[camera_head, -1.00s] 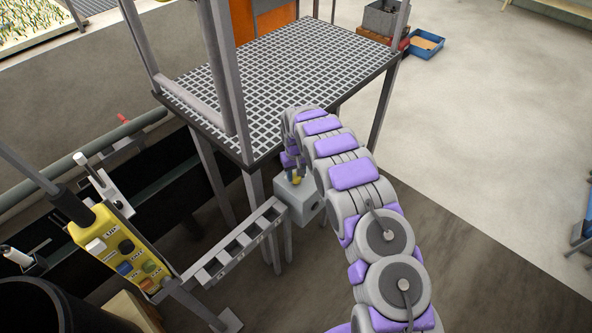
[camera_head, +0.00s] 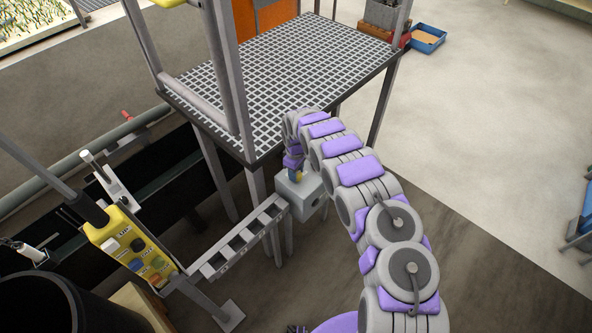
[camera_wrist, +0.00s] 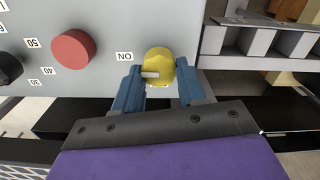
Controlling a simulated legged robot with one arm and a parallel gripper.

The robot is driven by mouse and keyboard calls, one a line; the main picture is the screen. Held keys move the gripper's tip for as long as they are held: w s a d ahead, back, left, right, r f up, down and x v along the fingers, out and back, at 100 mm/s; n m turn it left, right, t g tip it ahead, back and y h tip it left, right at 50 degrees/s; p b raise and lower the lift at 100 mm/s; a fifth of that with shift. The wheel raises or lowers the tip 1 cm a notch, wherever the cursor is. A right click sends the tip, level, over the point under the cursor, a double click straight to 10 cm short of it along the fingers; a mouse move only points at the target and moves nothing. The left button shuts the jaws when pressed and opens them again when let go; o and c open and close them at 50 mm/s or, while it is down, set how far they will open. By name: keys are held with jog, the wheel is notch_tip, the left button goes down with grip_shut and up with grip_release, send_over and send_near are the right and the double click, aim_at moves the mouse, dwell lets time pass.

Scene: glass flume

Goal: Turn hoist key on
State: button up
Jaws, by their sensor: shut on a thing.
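The hoist key is a round yellow knob (camera_wrist: 159,64) on a grey box face in the wrist view. A white mark on it points left, toward the printed "ON" label (camera_wrist: 124,57). My gripper (camera_wrist: 159,90) has one blue finger on each side of the knob and is shut on it. In the head view my gripper (camera_head: 295,167) comes down from above onto the grey control box (camera_head: 293,191). There the knob is a small yellow spot mostly hidden by the fingers.
A ladder-like tray (camera_head: 235,240) runs from the box to a yellow pendant (camera_head: 125,240). A grating platform (camera_head: 285,75) stands behind. Open floor lies right.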

jog(key=shift+w+r, duration=0.2)
dwell(0.3)
jog(key=o, duration=1)
jog(key=shift+s+f, duration=0.1)
jog(key=shift+f, duration=0.05)
jog(key=shift+o, duration=0.2)
notch_tip(320, 180, up, 17)
jog(key=shift+p, duration=0.35)
